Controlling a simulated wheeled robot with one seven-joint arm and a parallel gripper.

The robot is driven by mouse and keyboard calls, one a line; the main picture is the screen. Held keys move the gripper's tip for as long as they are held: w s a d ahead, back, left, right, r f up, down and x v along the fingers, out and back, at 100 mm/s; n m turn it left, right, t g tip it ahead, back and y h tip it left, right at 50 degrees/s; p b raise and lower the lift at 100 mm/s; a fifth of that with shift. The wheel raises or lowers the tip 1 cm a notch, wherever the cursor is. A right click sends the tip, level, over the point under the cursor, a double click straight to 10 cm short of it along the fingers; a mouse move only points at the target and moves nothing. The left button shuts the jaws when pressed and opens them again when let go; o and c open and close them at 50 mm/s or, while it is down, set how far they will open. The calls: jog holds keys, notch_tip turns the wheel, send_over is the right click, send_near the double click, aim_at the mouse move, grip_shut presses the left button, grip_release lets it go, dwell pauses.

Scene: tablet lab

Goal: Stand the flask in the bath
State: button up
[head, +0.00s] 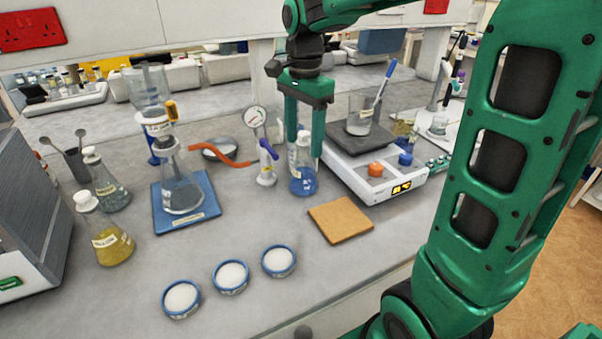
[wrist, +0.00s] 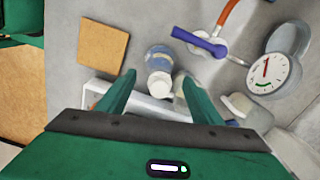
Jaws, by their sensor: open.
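A small stoppered vessel with blue liquid (head: 303,178) and a white cap stands on the bench beside the hotplate. It also shows in the wrist view (wrist: 159,57). My gripper (head: 305,154) is open and points down, its fingers around the vessel's upper part in the head view. In the wrist view my gripper (wrist: 156,76) has the white cap between its fingers, with gaps. Two other stoppered flasks, a yellow one (head: 113,248) and a grey one (head: 109,192), stand at the left. I cannot tell for sure which object is the bath; a grey box (head: 28,215) is at the far left.
The white hotplate (head: 372,180) carries a beaker (head: 360,118) and stands close right. A filter flask (head: 180,190) on a blue mat (head: 199,213) has an orange hose (head: 222,155) near a gauge (head: 255,118). A cork mat (head: 341,219) and three dishes (head: 231,277) lie in front.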

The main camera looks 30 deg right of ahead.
aim_at(304, 154)
jog(key=shift+f, duration=2.6)
grip_shut()
jog(key=shift+r, duration=0.15)
jog(key=shift+s+r, duration=0.15)
jog(key=shift+s, duration=0.05)
jog(key=s+r, duration=0.3)
jog(key=s, duration=0.3)
jog(key=s+r, duration=0.4)
jog(key=s, duration=0.3)
jog(key=shift+s+r, duration=0.25)
